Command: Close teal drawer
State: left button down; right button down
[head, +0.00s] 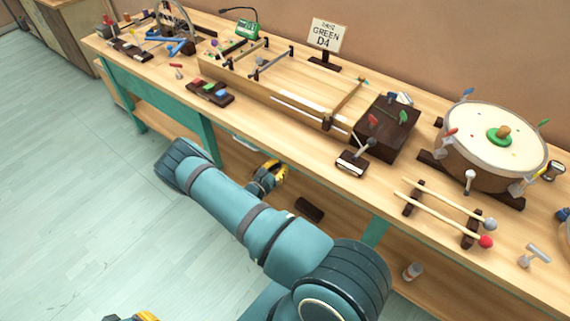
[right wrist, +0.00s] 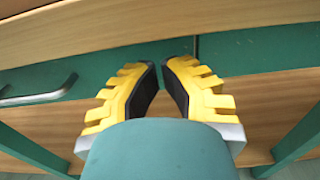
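The teal drawer front (right wrist: 105,60) shows in the right wrist view under the wooden bench edge, with a silver bar handle (right wrist: 40,94) at left. In the head view only its pale handle (head: 243,143) shows clearly below the bench edge. How far the drawer stands out is hard to tell. My right gripper (right wrist: 160,66) has yellow fingers with dark pads, tips almost together with nothing between them. It points at the teal front, right of the handle; contact cannot be seen. It also shows in the head view (head: 277,170). My left gripper (head: 145,317) is mostly cut off at the bottom edge.
The wooden bench (head: 330,170) carries a large drum (head: 490,145), two mallets on a rack (head: 440,212), a dark box (head: 385,130) and a "GREEN D4" sign (head: 325,36). A lower shelf (head: 160,112) and teal legs (head: 205,135) stand below. The floor at left is clear.

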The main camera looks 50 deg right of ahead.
jog(key=a+p, duration=0.1)
jog(key=a, duration=0.9)
jog(key=shift+s+a, duration=0.25)
jog(key=shift+a, duration=0.1)
jog(key=s+a+f+m+g+y, duration=0.35)
jog(key=s+a+y, duration=0.25)
jog(key=s, duration=0.2)
jog(key=s+a+f+m+g+y, duration=0.2)
jog(key=s+a+m+g+y, duration=0.35)
jog(key=s, duration=0.25)
jog(key=a+r+m+t+y, duration=0.35)
jog(key=a+m+y, duration=0.35)
jog(key=a, duration=0.6)
jog(key=w+a+r+m+t+y, duration=0.3)
jog(key=w+r+m+t, duration=0.1)
jog(key=w+r+t, duration=0.2)
jog(key=shift+a+r, duration=0.25)
jog(key=shift+a, duration=0.05)
jog(key=shift+y, duration=0.25)
